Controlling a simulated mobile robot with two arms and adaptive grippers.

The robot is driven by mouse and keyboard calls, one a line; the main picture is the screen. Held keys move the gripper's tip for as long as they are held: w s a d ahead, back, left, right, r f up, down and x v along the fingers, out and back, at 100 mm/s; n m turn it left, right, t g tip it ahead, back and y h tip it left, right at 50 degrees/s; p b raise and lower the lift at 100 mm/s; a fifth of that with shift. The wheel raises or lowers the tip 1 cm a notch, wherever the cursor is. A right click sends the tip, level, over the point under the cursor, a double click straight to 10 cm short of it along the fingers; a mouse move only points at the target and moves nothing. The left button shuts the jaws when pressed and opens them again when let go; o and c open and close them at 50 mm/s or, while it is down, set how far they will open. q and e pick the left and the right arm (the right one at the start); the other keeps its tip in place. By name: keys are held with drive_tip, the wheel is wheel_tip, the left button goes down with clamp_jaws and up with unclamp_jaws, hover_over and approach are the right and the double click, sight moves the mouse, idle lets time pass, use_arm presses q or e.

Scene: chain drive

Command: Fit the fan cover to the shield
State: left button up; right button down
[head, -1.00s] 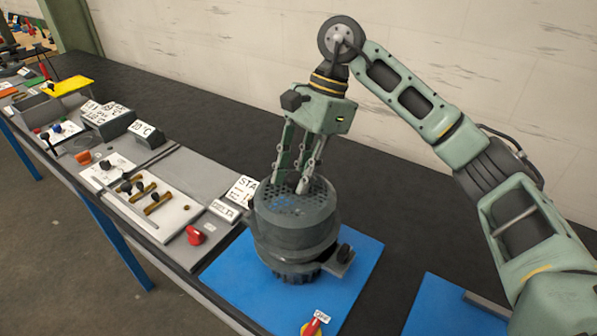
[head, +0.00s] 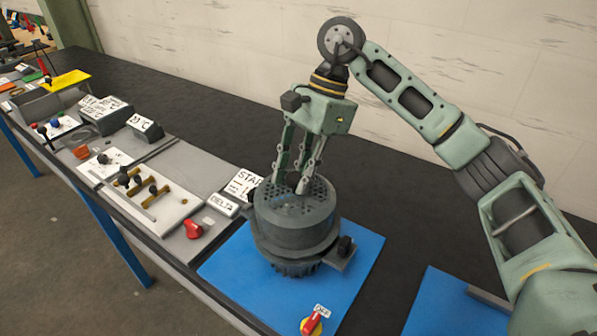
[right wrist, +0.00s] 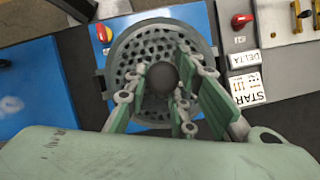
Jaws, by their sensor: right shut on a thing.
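The fan cover (head: 295,230) is a grey drum with a perforated top. It stands upright over a dark ribbed round body (head: 296,268) on the blue mat. I take that body for the motor with its shield; the seam is too hidden to tell whether the cover is seated. My right gripper (head: 303,189) points down at the cover's top, its fingers shut on the middle of it. In the right wrist view the fingers (right wrist: 158,98) close around a dark round knob (right wrist: 162,78) above the perforated top (right wrist: 135,50). My left gripper is not in view.
A dark box (head: 343,250) juts from the body's right side. A red and yellow switch (head: 312,323) is at the mat's front. The dark bench (head: 400,200) behind is clear.

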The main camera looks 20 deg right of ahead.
drive_tip(key=shift+f+b, duration=1.05)
drive_tip(key=shift+f, duration=0.3)
drive_tip(key=c, duration=1.4)
unclamp_jaws()
drive_tip(key=v, duration=1.2)
drive_tip(key=shift+f, duration=0.1)
